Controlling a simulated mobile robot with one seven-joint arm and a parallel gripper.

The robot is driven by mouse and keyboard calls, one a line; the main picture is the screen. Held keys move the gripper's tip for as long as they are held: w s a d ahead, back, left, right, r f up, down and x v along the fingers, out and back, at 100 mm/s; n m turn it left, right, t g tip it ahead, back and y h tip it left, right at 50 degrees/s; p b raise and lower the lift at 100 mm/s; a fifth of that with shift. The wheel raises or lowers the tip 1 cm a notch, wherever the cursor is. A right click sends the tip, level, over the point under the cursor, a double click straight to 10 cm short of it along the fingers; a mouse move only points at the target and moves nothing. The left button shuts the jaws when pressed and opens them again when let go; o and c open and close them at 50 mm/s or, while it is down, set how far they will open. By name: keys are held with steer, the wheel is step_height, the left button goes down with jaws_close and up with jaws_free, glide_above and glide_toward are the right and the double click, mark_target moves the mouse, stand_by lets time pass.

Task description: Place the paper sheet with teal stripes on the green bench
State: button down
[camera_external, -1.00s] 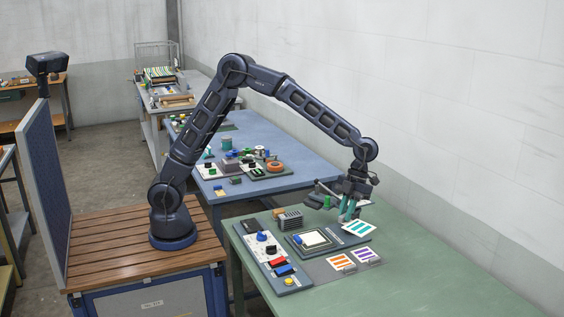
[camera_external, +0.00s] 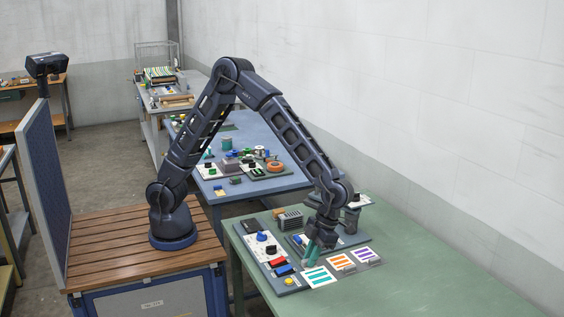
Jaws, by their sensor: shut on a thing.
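The paper sheet with teal stripes (camera_external: 319,278) is at the front of the grey mat area on the green bench (camera_external: 430,270), left of the orange-striped sheet (camera_external: 341,262). My gripper (camera_external: 312,262) points down at the sheet's back edge, and its teal fingers are shut on that edge. The sheet appears level, at or just above the bench surface; I cannot tell whether it touches. A purple-striped sheet (camera_external: 367,255) lies right of the orange one.
A control panel (camera_external: 270,258) with red, blue and yellow buttons stands just left of the sheet. A grey press plate (camera_external: 361,244) lies behind, partly hidden by my arm. The bench's right and front parts are clear.

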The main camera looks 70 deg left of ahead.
mark_target(305, 299)
step_height(305, 299, down, 13)
steer(key=shift+r, duration=0.1)
stand_by(0.5)
steer(key=c, duration=1.4)
jaws_free()
